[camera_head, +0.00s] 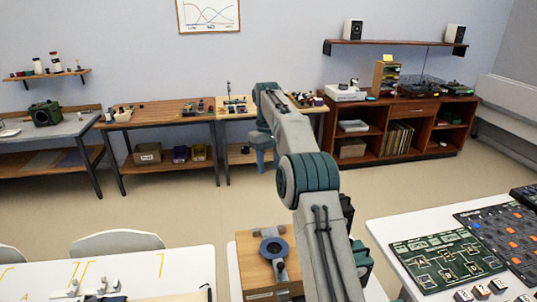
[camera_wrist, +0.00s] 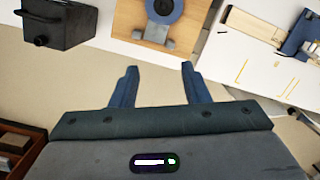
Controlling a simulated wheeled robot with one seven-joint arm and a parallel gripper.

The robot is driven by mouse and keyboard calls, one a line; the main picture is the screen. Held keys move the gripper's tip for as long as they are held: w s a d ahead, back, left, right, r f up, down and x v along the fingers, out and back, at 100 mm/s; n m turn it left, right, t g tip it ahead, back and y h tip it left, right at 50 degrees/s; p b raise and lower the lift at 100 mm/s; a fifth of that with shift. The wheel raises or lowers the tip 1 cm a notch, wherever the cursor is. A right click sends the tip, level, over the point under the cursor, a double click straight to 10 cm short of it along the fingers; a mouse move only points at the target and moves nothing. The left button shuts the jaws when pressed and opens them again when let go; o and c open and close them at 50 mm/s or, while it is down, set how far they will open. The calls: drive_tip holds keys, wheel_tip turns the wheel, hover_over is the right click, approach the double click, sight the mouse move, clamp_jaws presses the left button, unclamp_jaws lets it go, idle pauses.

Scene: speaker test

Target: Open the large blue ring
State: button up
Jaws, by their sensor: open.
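A white table (camera_head: 120,272) with yellow marks stands left of the box. Another white table (camera_head: 380,235) with circuit-like boards is on the right. Chairs (camera_head: 117,243) stand behind the left table. Benches (camera_head: 165,117) and a wooden cabinet (camera_head: 400,125) line the wall. The floor between is clear.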

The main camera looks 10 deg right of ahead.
wheel_tip(320, 180, up, 3)
drive_tip(key=shift+w+f+p, duration=0.1)
drive_tip(key=shift+w+p, duration=0.05)
drive_tip(key=shift+p, duration=0.3)
